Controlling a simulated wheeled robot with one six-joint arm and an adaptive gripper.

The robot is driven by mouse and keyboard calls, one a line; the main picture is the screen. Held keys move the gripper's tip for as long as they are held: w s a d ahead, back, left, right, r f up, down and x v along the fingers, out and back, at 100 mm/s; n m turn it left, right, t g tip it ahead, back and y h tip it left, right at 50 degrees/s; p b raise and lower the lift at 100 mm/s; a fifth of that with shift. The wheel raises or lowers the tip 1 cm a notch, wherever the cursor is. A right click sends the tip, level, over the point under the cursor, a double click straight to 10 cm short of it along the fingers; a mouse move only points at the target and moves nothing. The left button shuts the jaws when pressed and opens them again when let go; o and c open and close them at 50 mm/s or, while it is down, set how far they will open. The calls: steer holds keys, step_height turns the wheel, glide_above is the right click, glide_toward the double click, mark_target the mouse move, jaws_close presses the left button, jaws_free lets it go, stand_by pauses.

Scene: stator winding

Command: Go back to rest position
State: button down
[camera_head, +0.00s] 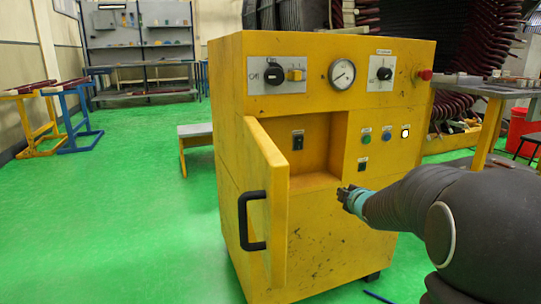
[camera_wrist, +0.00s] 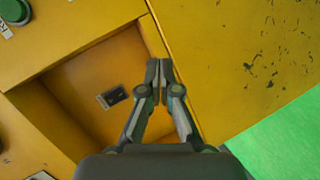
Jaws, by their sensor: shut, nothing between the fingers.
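My gripper (camera_head: 345,194) is in front of the yellow cabinet (camera_head: 325,235), near the lower right of its open recess (camera_head: 318,150). In the wrist view my gripper (camera_wrist: 159,62) has its two fingers together with nothing between them. Behind the fingers the wrist view shows the recess (camera_wrist: 75,90) with a small dark switch (camera_wrist: 114,96) inside. The cabinet door (camera_head: 265,205) with a black handle (camera_head: 252,220) stands open to the left in the head view. I cannot tell whether the fingertips touch the cabinet.
The cabinet's upper panel has a gauge (camera_head: 342,74), knobs and a red button (camera_head: 425,75). A small bench (camera_head: 195,130) stands behind it on the left, and a workbench (camera_head: 490,90) is at the right. Open green floor (camera_head: 110,220) lies to the left.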

steer(key=s+d+f+m+g+h+p, duration=0.1)
steer(key=s+f+m+g+h, duration=0.1)
steer(key=s+m+g, duration=0.5)
steer(key=s+d+f+m+h+p, duration=0.1)
steer(key=s+f+m+h, duration=0.2)
steer(key=s, duration=0.8)
steer(key=s+a+r+m+y+p, duration=0.1)
steer(key=s+a+r, duration=0.2)
steer(key=s, duration=0.4)
steer(key=s+a+r+m+g+y+p, duration=0.1)
steer(key=s+a+r+m+p, duration=0.1)
steer(key=s, duration=0.6)
steer(key=s+a+r+m+y+p, duration=0.2)
steer(key=s+a+r, duration=0.2)
steer(key=s+a, duration=0.2)
steer(key=shift+s+a+g, duration=0.25)
steer(key=shift+s+g, duration=0.05)
steer(key=shift+s, duration=0.55)
steer(key=shift+r, duration=0.1)
